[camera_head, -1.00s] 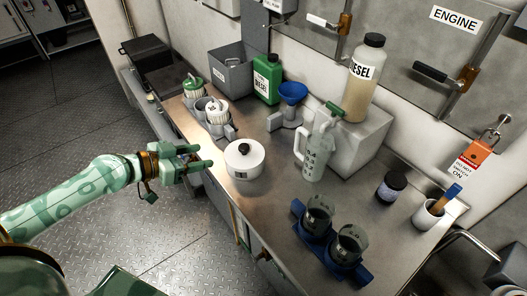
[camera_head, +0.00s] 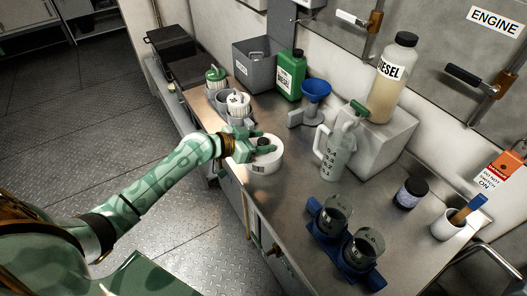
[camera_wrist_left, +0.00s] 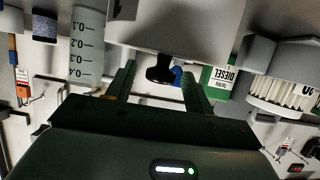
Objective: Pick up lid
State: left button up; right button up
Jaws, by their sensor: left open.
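The lid is the top of a round white pot (camera_head: 266,162) on the steel worktop, with a black knob (camera_head: 263,141) at its centre. My left gripper (camera_head: 264,139) is over the lid, with its open fingers on either side of the knob. In the left wrist view, which is upside down, the knob (camera_wrist_left: 159,70) sits between the two fingertips (camera_wrist_left: 160,82), with gaps beside it. The pale pot (camera_wrist_left: 175,28) fills the top middle there. The lid's seam is partly hidden by the gripper. My right gripper is out of view.
A measuring jug (camera_head: 335,150) stands close right of the pot. A blue funnel (camera_head: 314,92) and green diesel can (camera_head: 290,75) are behind. Filters in a grey holder (camera_head: 238,108) stand behind left. A blue holder with dark cups (camera_head: 343,240) is in front right.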

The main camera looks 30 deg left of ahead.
pick_arm(q)
jog(key=shift+w+d+f, duration=0.25)
jog(key=shift+w, duration=0.15)
jog(key=c, duration=1.1)
jog(key=shift+r, duration=0.1)
